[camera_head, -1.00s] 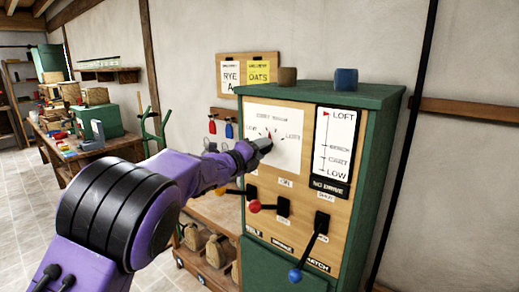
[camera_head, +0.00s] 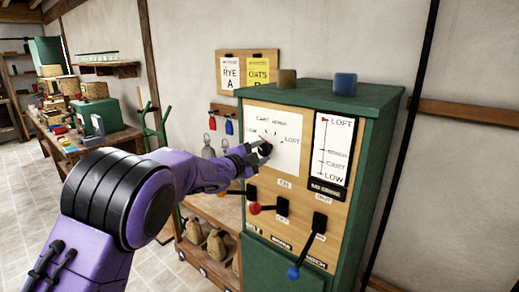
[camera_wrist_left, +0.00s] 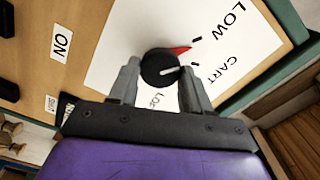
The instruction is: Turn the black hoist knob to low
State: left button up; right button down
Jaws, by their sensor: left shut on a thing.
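The black hoist knob (camera_wrist_left: 160,68) sits on a white dial card (camera_wrist_left: 120,50) in the left wrist view, with a red pointer and a white line. The red pointer aims toward the tick beside LOW; CART and a partly hidden LOFT are also printed there. My left gripper (camera_wrist_left: 164,85) is shut on the knob, with one grey finger on each side. In the head view the left gripper (camera_head: 262,150) is at the dial card (camera_head: 288,125) and mostly hides the knob. My right gripper is not in view.
Below the dial on the green cabinet (camera_head: 380,130) are a red-ended lever (camera_head: 255,209) and a blue-ended lever (camera_head: 294,272). A gauge board (camera_head: 333,150) to the right has a red marker by LOFT. A workbench (camera_head: 100,150) stands at left.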

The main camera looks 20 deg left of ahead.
pick_arm(q)
jog(key=shift+n, duration=0.6)
jog(key=o, duration=1)
jog(key=shift+o, duration=0.2)
jog(key=shift+s+a+f, duration=0.1)
jog(key=shift+s+a, duration=0.05)
jog(key=shift+s, duration=0.15)
jog(key=b+v, duration=0.4)
jog(key=v, duration=0.5)
jog(key=shift+s, duration=0.35)
jog(key=shift+a, duration=0.1)
